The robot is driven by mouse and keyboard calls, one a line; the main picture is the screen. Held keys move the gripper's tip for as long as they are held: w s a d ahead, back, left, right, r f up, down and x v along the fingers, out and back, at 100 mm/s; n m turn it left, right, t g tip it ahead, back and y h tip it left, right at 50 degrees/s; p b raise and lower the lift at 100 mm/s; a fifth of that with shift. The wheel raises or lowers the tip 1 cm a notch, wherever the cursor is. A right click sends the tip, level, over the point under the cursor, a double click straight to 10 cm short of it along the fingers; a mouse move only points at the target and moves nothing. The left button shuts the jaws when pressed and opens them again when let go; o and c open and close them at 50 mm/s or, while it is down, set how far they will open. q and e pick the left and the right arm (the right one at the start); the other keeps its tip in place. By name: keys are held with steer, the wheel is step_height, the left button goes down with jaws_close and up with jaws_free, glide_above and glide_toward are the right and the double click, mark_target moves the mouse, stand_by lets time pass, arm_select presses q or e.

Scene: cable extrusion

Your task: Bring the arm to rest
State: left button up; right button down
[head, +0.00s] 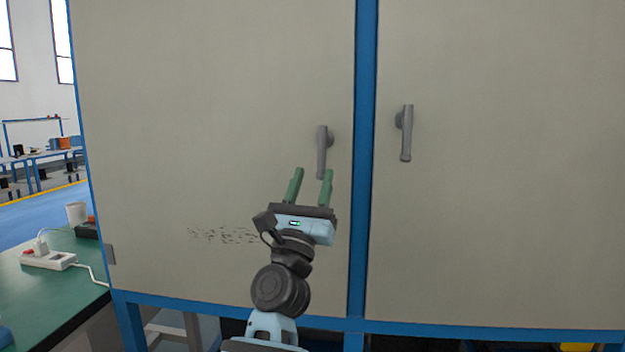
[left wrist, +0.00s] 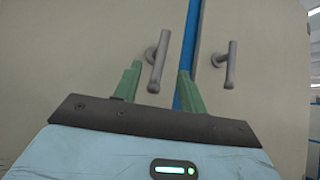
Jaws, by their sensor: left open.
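My left gripper (head: 310,188) is raised in front of a large beige cabinet with blue edges. Its two green fingers are apart with nothing between them. The left door handle (head: 322,152), a grey vertical bar, is just above the fingertips in the head view. In the left wrist view this handle (left wrist: 158,62) appears between and beyond the fingers of the gripper (left wrist: 158,80); I cannot tell the exact gap. The right door handle (head: 406,133) is to the right, across the blue post. Both cabinet doors look shut. My right gripper is in neither view.
The cabinet doors (head: 500,220) fill most of the view. A blue floor (head: 40,215) lies open at the far left.

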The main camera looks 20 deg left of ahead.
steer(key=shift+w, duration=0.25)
